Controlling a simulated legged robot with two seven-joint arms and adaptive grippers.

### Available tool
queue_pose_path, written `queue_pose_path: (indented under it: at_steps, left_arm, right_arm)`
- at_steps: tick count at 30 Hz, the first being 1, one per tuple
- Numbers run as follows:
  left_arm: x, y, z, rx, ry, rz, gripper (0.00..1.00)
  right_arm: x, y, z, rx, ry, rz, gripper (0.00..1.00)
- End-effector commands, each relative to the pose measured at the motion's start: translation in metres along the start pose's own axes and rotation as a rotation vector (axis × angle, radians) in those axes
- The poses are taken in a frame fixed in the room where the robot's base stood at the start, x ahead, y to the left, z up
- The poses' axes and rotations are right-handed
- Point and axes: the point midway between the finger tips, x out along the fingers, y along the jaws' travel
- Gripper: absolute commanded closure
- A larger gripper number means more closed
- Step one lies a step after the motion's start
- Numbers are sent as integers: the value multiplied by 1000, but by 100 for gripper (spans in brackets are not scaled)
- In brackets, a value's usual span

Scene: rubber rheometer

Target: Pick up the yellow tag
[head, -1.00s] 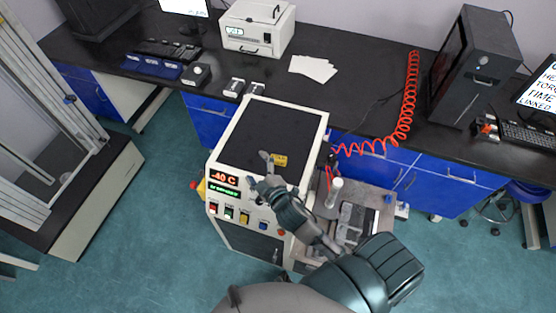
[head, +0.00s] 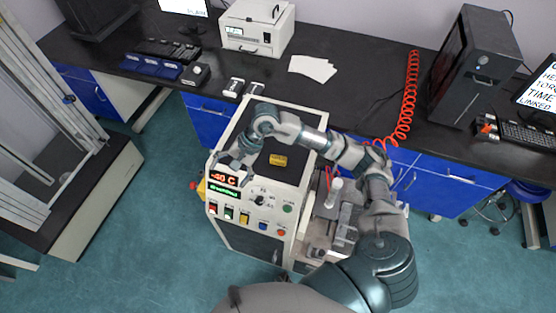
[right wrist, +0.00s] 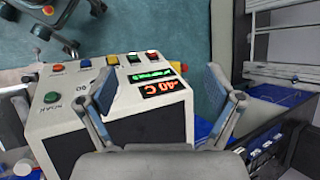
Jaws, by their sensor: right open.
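The yellow tag (head: 278,160) lies on the black top of the white machine (head: 262,205), close to its front edge. My right arm arches over the machine from the right. My right gripper (head: 232,166) is left of the tag, near the machine's front left edge and above the red display. It is apart from the tag and empty. In the right wrist view the right gripper's two fingers (right wrist: 158,90) are spread, with the display between them. I cannot make out the tag in that view. My left gripper is not in view.
The machine's front panel has a red display (head: 223,179), a green display and several buttons. A bench (head: 345,95) behind holds a white box (head: 257,27), paper sheets (head: 312,68) and a dark computer tower (head: 474,68). A coiled red hose (head: 409,100) hangs at the right.

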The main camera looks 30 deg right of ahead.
Motion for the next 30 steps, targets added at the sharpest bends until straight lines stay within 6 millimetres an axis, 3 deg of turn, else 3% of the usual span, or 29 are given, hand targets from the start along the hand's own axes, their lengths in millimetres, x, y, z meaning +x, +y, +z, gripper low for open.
queue_pose_path:
  at_steps: [1, 3, 6, 9, 12, 16, 30]
  left_arm:
    - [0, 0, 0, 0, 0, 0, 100]
    - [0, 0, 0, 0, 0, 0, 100]
    - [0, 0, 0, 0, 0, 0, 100]
    - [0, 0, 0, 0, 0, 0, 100]
    - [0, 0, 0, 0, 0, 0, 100]
    - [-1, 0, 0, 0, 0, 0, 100]
    - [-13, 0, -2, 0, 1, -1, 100]
  right_arm:
    - [-19, 8, -27, -41, 121, 72, 8]
    - [-46, 22, -60, -82, 272, 185, 8]
    - [-86, 39, -93, -103, 430, 322, 8]
    - [-115, 51, -110, -103, 524, 414, 8]
    - [-128, 57, -118, -97, 566, 462, 8]
    - [-119, 66, -128, -94, 572, 478, 8]
    - [-47, 104, -180, -95, 570, 472, 8]
